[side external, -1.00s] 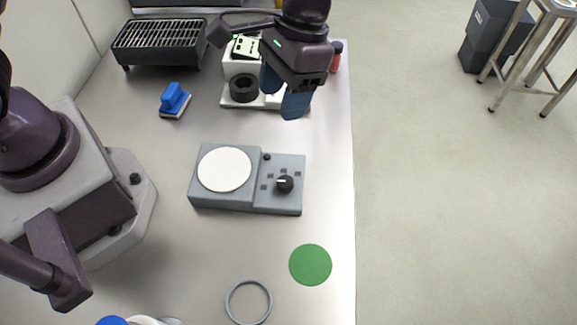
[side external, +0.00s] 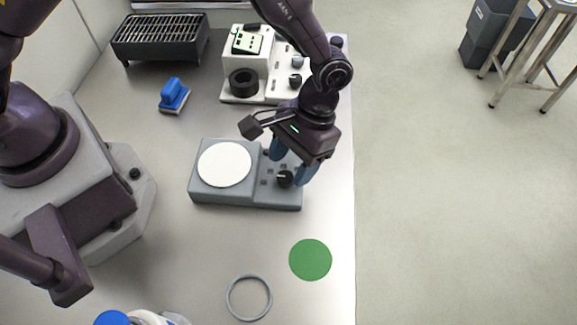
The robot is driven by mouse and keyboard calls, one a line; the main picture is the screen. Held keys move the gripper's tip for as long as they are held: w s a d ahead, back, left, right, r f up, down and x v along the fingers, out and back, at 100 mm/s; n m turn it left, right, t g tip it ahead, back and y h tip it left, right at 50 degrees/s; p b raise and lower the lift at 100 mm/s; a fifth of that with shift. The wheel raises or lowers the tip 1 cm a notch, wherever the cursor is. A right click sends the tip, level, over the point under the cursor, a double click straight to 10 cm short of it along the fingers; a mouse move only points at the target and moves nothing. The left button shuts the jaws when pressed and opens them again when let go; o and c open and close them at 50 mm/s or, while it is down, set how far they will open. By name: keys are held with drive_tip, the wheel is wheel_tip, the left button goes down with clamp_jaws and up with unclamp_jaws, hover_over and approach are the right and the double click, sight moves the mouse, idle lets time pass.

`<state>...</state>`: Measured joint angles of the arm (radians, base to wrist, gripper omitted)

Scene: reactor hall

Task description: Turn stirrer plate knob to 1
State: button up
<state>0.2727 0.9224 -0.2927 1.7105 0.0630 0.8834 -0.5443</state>
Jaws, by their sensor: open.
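The stirrer plate (side external: 235,198) is a grey box with a round white top (side external: 224,164) on its left half, lying on the pale bench. Its black knob (side external: 285,179) is on the right half, with small dark marks around it. My gripper (side external: 291,172) is open, its two blue fingers pointing down at the knob, one at the upper left and one at the right. I cannot tell whether the fingers touch the knob. The gripper hides part of the panel, and the knob's pointer is hard to make out.
A white device (side external: 243,92) with black knobs stands behind my gripper. A black grill-like rack (side external: 160,42) and a blue-handled brush (side external: 173,96) are at the back left. A green disc (side external: 310,260) and a grey ring (side external: 230,302) lie in front. The bench's right edge is close.

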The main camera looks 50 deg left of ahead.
sight(285, 178)
drive_tip(key=shift+x, duration=1.1)
drive_tip(key=c, duration=0.9)
drive_tip(key=shift+m, duration=0.3)
drive_tip(key=m+y, duration=0.1)
drive_tip(key=m, duration=0.2)
drive_tip(key=shift+d+y, duration=0.15)
drive_tip(key=shift+y, duration=0.15)
drive_tip(key=shift+d+m+t+y, duration=0.1)
drive_tip(key=shift+m+t+y, duration=0.5)
drive_tip(key=shift+m, duration=1.4)
